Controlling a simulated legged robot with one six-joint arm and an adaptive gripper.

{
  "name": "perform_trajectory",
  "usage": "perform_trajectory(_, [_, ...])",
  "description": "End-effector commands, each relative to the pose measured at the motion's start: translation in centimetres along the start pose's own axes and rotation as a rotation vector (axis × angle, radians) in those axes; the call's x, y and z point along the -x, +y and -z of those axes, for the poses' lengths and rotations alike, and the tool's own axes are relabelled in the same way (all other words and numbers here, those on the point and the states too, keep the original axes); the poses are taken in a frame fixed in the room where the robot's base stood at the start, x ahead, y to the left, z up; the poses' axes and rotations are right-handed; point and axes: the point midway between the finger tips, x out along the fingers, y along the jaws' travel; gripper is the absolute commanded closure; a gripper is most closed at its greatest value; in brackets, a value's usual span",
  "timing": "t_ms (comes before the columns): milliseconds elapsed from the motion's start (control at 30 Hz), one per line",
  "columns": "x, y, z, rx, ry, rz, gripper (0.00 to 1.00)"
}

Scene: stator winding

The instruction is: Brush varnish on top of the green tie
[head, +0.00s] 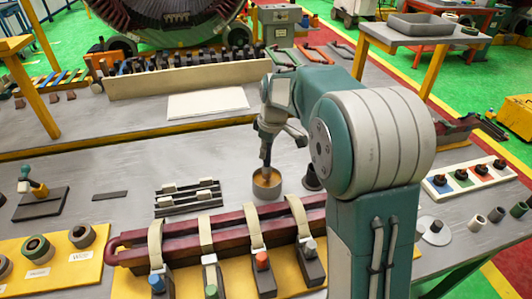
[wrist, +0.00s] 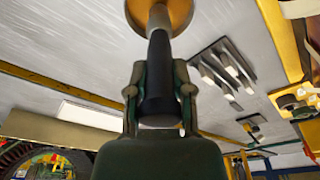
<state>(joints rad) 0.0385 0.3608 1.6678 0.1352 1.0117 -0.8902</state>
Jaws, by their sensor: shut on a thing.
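My gripper (head: 270,132) is shut on the dark handle of a brush (wrist: 157,75). The brush points down into a round metal pot (head: 258,194) with amber varnish (head: 267,179) inside. The wrist view shows the brush's far end over the amber inside of the pot (wrist: 178,12); the bristles are hidden. Beige ties wrap the dark red coil bars (head: 180,235) in front of the pot. The tie (head: 206,235) second from the left has a green-capped end (head: 211,290).
A small rack of pale-topped dark bars (head: 187,200) stands left of the pot. A dark cup (head: 311,178) is close on its right. A white sheet (head: 207,103) lies farther back. My arm blocks the view to the right.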

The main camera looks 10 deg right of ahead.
Motion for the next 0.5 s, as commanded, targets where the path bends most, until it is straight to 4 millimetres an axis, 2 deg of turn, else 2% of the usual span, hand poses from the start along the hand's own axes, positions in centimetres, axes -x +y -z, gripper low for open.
perform_trajectory(500, [3.7, 0.0, 0.6, 0.000, 0.002, -0.003, 1.00])
